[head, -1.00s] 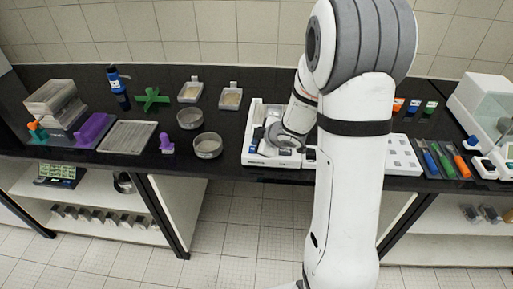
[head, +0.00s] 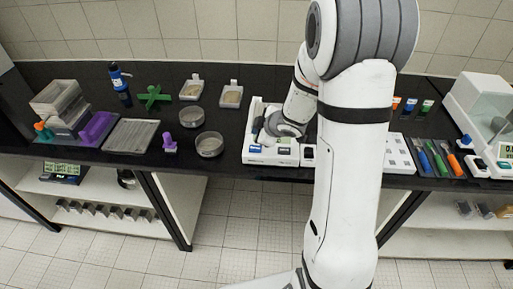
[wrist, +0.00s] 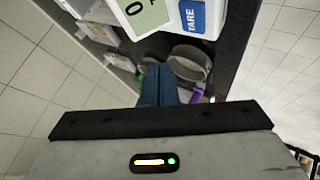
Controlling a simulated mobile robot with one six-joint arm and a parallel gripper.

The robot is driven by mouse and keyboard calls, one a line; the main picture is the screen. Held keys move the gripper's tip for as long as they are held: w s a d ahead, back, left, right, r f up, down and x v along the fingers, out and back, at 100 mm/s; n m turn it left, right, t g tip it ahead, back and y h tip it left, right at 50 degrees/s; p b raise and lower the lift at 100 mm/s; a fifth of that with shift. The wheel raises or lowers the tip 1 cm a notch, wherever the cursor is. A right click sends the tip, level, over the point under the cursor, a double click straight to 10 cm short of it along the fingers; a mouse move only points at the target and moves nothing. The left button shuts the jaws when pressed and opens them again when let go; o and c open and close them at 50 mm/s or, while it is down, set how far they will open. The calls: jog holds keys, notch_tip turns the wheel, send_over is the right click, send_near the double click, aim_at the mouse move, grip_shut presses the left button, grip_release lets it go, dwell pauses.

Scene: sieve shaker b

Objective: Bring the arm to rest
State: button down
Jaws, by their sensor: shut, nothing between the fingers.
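My arm stands in the middle of the head view and bends down toward the counter (head: 228,172). Its wrist is over the white device at the counter's middle, and my gripper is hidden there. In the wrist view my gripper (wrist: 158,84) shows as dark blue fingers close together, shut and empty. Ahead of the fingers are a round metal sieve (wrist: 188,62) and a purple piece. A scale with a green display and a blue TARE button (wrist: 193,16) is at the top of the wrist view.
The white device (head: 254,152) is partly covered by my arm. Two round sieves (head: 209,145), a metal tray (head: 131,136) and a green cross-shaped piece (head: 152,97) lie left. Coloured-handled tools (head: 440,160) and a glass-sided balance (head: 480,98) stand right. Floor is clear in front.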

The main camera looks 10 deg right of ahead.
jog(key=shift+d+r, duration=0.1)
jog(key=shift+r, duration=0.05)
jog(key=s+d+r+m+g+h+b, duration=0.1)
jog(key=s+d+r+m+h, duration=0.2)
jog(key=s+r+m, duration=0.15)
jog(key=s+d+r+m+h+b, duration=0.2)
jog(key=s+r+m+h, duration=0.15)
jog(key=s+r, duration=0.2)
jog(key=s+a+m+g+y, duration=0.1)
jog(key=s+a+m+g, duration=0.1)
jog(key=s, duration=0.7)
jog(key=s+a+m+g+y+b, duration=0.1)
jog(key=s+a+m+g, duration=0.1)
jog(key=s, duration=0.7)
jog(key=shift+a+r+m+y, duration=0.35)
jog(key=shift+a+m, duration=0.4)
jog(key=shift+m, duration=0.15)
